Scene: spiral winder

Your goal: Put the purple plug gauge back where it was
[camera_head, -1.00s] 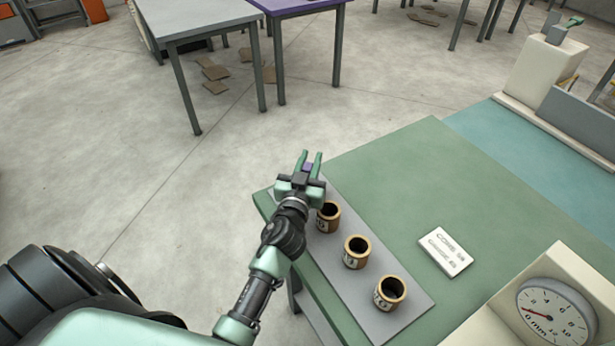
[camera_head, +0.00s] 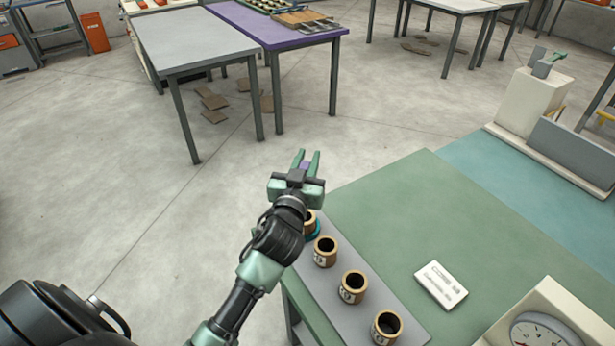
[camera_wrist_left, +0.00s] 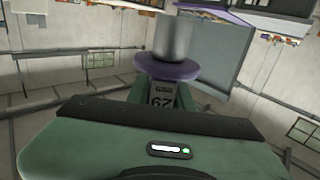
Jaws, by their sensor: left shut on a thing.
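In the left wrist view the plug gauge (camera_wrist_left: 170,72) has a wide purple collar, a grey cylinder pointing away from the gripper and a tag that seems to read 62. The gripper is in the air by the far left corner of the green bench (camera_head: 400,205). My right gripper is not in view.
Several bronze cups, such as the nearest (camera_head: 387,327), stand in a row on a grey strip (camera_head: 325,283). The farthest cup, with a teal base, is partly hidden by my arm. A white sign (camera_head: 441,285) and a dial gauge (camera_head: 545,334) are at right. A purple table (camera_head: 285,28) stands beyond open floor.

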